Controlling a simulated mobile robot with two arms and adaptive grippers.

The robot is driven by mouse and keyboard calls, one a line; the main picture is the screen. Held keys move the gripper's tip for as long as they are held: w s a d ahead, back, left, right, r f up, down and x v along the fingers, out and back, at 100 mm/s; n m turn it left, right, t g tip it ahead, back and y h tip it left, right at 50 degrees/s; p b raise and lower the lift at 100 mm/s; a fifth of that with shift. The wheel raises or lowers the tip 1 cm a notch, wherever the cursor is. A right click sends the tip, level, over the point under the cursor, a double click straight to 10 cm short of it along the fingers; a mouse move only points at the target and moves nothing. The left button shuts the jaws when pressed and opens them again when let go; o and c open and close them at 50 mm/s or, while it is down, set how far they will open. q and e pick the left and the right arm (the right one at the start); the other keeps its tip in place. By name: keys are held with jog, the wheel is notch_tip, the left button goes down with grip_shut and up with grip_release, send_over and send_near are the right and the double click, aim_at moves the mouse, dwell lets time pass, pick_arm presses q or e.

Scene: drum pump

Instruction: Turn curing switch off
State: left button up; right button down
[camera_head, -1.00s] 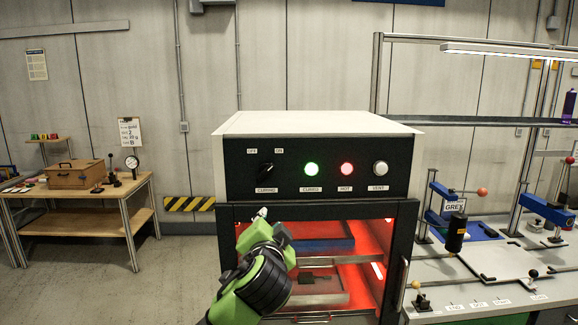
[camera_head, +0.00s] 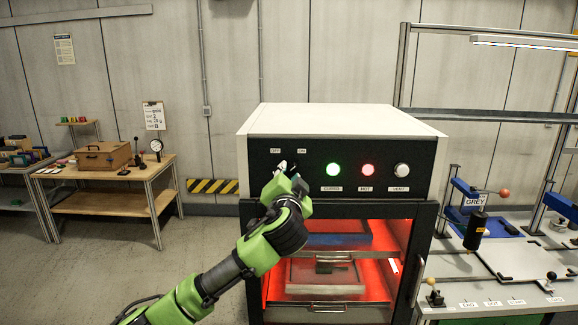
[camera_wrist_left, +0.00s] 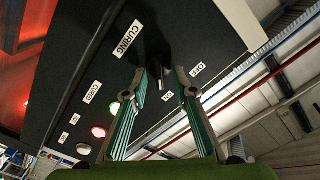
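The fingers are apart. My right gripper is not in view.
A green lamp (camera_head: 333,170), a red lamp (camera_head: 367,171) and a white vent button (camera_head: 401,170) sit right of the switch. The red-lit oven chamber below holds trays (camera_head: 325,300). A bench with clamps stands at right, a wooden table (camera_head: 105,203) at left.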

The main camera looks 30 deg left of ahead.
pick_arm(q)
jog(key=shift+w+a, duration=0.35)
jog(key=shift+w, duration=0.25)
grip_shut()
jog(key=shift+f, duration=0.1)
